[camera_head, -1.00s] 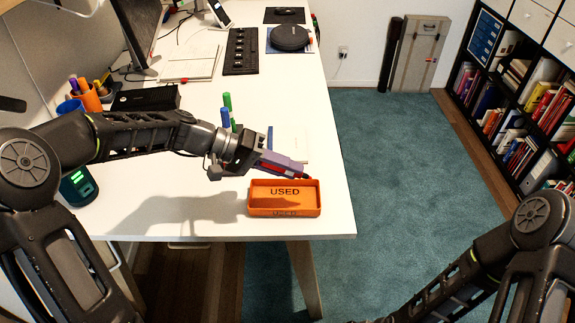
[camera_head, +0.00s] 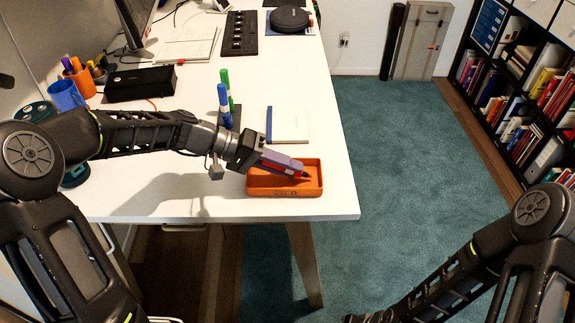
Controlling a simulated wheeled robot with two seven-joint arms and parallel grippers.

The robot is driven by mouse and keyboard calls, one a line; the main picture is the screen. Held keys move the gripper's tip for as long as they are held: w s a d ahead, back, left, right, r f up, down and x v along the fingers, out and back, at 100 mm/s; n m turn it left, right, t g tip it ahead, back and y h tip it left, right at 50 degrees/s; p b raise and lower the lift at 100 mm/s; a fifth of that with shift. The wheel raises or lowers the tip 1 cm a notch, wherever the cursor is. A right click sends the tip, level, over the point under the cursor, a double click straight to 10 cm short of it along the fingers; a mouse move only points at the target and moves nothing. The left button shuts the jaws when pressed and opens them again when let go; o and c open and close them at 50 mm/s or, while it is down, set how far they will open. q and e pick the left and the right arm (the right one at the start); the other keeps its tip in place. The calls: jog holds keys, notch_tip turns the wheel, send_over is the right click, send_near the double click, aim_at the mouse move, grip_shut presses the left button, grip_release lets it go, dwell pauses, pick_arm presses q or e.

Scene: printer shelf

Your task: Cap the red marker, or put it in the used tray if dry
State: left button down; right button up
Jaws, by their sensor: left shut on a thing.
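My left gripper (camera_head: 268,158) is shut on the red marker (camera_head: 291,170). The marker's dark tip points right and slightly down, over the orange used tray (camera_head: 284,192). The tray stands near the front right corner of the white desk. I cannot tell whether the marker touches the tray floor. Blue (camera_head: 224,103) and green (camera_head: 228,88) markers stand upright in a dark holder behind my left arm. A loose red cap is not clearly seen.
A white notepad with a blue edge (camera_head: 288,125) lies behind the tray. A black box (camera_head: 140,84), a blue cup (camera_head: 66,95) and an orange pen cup (camera_head: 81,80) stand at the left. The desk's right edge is close to the tray.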

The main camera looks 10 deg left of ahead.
pick_arm(q)
jog(key=c, duration=1.2)
grip_release()
jog(key=shift+c, duration=0.2)
jog(key=shift+f, duration=0.15)
jog(key=shift+r+p, duration=2.6)
jog(key=shift+r, duration=1.55)
